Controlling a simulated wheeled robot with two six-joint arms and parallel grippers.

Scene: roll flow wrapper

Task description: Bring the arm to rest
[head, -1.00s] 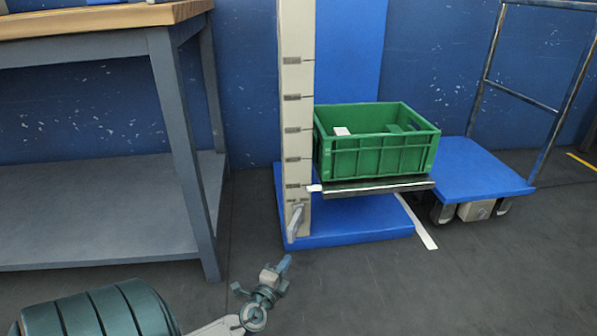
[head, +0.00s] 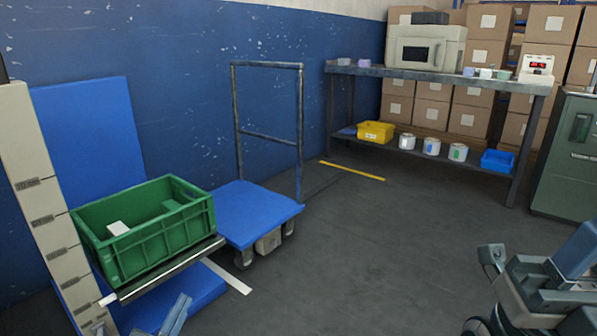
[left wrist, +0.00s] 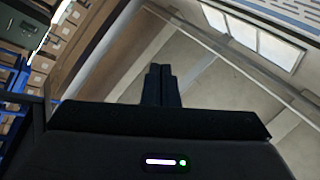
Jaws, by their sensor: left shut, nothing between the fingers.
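My left gripper (head: 183,297) pokes up at the bottom left of the head view, its two blue-grey fingers together and empty. It is in front of and below the shelf of the stand. In the left wrist view its dark fingers (left wrist: 160,67) are pressed side by side with nothing between them, pointing up against the roof and windows. The rest of the left arm is mostly below the head view. Links of another arm of mine (head: 530,290) show at the bottom right, cut off by the edge; no fingers of my right gripper can be made out.
A green crate (head: 165,246) with a few items sits on the stand's shelf (head: 165,277), close to my left gripper. A blue platform trolley (head: 250,210) stands beside it. A grey workbench (head: 450,80) and a green cabinet (head: 570,160) stand farther right. The middle floor (head: 370,250) is clear.

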